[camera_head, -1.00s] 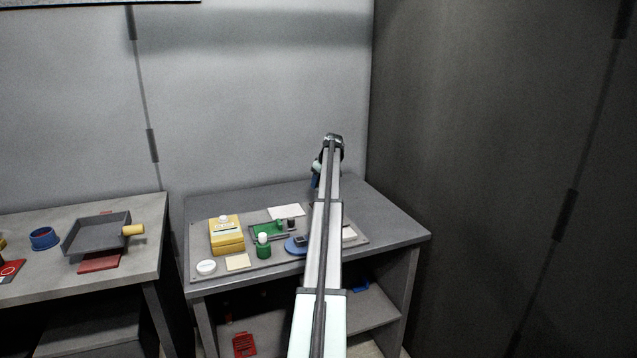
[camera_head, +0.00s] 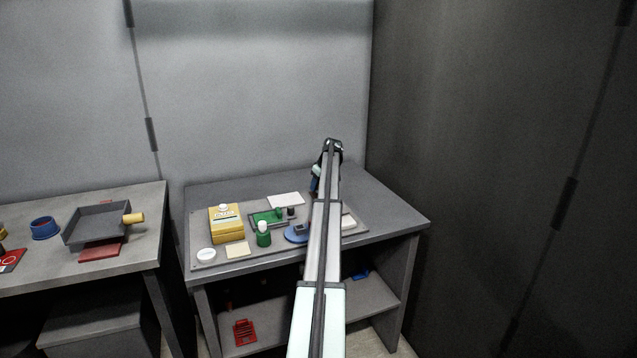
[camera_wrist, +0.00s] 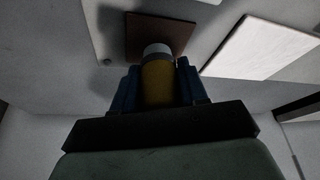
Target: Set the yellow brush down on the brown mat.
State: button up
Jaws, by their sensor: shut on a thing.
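In the wrist view my gripper (camera_wrist: 160,88) is shut on the yellow brush (camera_wrist: 157,82), with blue fingers on both sides of it. The brush's pale end points toward the brown mat (camera_wrist: 147,28), which lies just beyond it in the picture. I cannot tell whether the brush touches the mat. In the head view my gripper (camera_head: 315,184) is over the back right part of the table, mostly behind my arm. The brush and the brown mat are hidden there.
A grey tray (camera_head: 203,262) on the table holds a yellow box (camera_head: 226,224), a green bottle (camera_head: 263,238), a blue disc (camera_head: 296,234) and white pads. A white pad (camera_wrist: 262,48) lies beside the brown mat. The table's right side is clear.

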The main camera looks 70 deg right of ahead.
jog(key=shift+f, duration=0.6)
dwell(0.7)
jog(key=o, duration=1.2)
jog(key=shift+c, duration=0.2)
jog(key=v, duration=1.4)
